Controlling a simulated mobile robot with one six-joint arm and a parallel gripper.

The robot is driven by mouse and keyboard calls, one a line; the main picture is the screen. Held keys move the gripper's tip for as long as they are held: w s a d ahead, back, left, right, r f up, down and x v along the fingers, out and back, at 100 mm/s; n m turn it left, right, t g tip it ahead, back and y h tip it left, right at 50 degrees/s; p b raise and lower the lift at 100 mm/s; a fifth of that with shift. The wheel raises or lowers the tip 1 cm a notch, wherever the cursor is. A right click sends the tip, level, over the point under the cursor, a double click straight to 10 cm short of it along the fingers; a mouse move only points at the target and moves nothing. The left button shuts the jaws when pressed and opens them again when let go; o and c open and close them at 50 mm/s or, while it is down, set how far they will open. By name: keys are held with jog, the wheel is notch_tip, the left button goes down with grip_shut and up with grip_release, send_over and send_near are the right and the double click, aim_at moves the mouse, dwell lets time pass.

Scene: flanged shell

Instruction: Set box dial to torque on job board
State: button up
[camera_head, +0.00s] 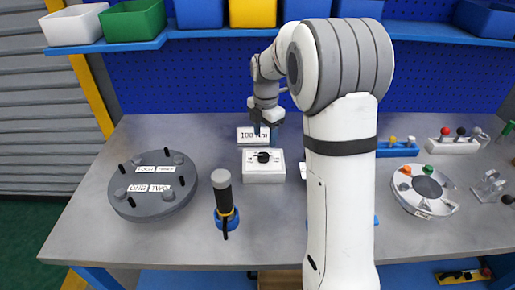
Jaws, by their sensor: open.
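The box (264,176) is a white block on the workbench in the middle, with a round black dial (263,157) on its top over a scale too small to read. The job board (244,133) is a small white plate behind the box; it appears to read "100 Nm", partly covered by my gripper. My gripper (265,131) is open, pointing down, above and just behind the box near the board. It appears empty and apart from the dial. The exact gap is hard to judge.
A grey flanged disc (150,205) with "ONE", "TWO" and "FOUR" labels and black pegs lies left. A grey-topped black tool (222,192) stands in a blue holder. A round white tray (421,203) and small racks (455,144) are right. Bare bench lies in front of the box.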

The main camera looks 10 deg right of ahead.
aim_at(263, 154)
jog(key=shift+w+f+n, duration=0.7)
notch_tip(263, 154, down, 8)
jog(key=shift+r, duration=0.2)
jog(key=shift+c, duration=0.4)
